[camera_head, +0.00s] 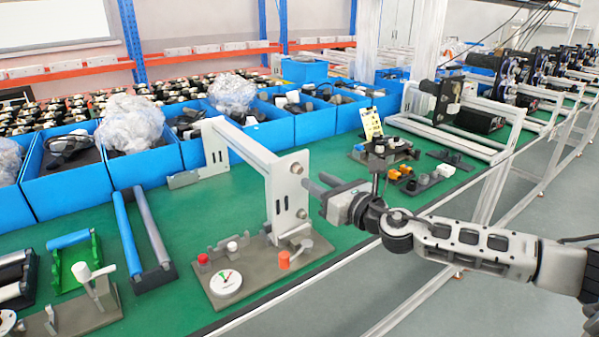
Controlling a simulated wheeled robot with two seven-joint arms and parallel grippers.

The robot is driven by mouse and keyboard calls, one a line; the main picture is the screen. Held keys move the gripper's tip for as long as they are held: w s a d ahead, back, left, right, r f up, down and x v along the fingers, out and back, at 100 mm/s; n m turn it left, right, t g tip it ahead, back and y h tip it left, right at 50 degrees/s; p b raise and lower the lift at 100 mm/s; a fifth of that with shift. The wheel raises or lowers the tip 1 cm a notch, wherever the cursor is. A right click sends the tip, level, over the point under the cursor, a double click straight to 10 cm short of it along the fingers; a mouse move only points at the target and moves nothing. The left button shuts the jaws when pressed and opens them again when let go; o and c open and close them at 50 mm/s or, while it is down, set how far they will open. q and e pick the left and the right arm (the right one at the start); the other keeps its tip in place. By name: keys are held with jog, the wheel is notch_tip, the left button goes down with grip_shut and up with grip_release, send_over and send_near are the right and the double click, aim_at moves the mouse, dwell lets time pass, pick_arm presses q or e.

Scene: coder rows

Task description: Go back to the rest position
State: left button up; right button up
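My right gripper (318,187) comes in from the right and hangs above the green bench, beside the white upright of a bracket frame (288,192). Its fingers point left, towards the upright. I cannot tell whether the fingertips touch it. Two fingers show with a narrow gap between them, and I see nothing held in it. My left gripper is not in view.
Blue bins (68,182) line the back of the green bench (200,225). A grey base with a dial (226,283) stands below the bracket. A fixture with orange parts (396,175) stands behind my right arm.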

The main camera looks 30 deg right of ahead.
dwell(0.3)
jog(key=s+a+f+m+g+h, duration=0.35)
jog(key=s+f+m, duration=0.35)
jog(key=m, duration=0.5)
jog(key=s+a+f+m+g+h, duration=0.3)
jog(key=s+f+m, duration=0.35)
jog(key=m, duration=0.55)
jog(key=s+a+f+m+g+y, duration=0.2)
jog(key=s+a+f+m+g, duration=0.15)
jog(key=s+m, duration=0.35)
jog(key=s+a+f+m+g+y, duration=0.2)
jog(key=s+a+m+g, duration=0.25)
jog(key=s, duration=0.55)
jog(key=w+a+f+t+y, duration=0.1)
jog(key=w+a+f+t, duration=0.1)
jog(key=w+f+t, duration=0.1)
jog(key=w+a+f+n+t+y, duration=0.1)
jog(key=w+a+f+t, duration=0.1)
jog(key=f, duration=0.4)
jog(key=shift+w+a+f+t, duration=0.35)
jog(key=shift+a+t, duration=0.2)
jog(key=shift+t, duration=0.3)
jog(key=shift+w+r+y, duration=0.1)
jog(key=shift+y, duration=0.15)
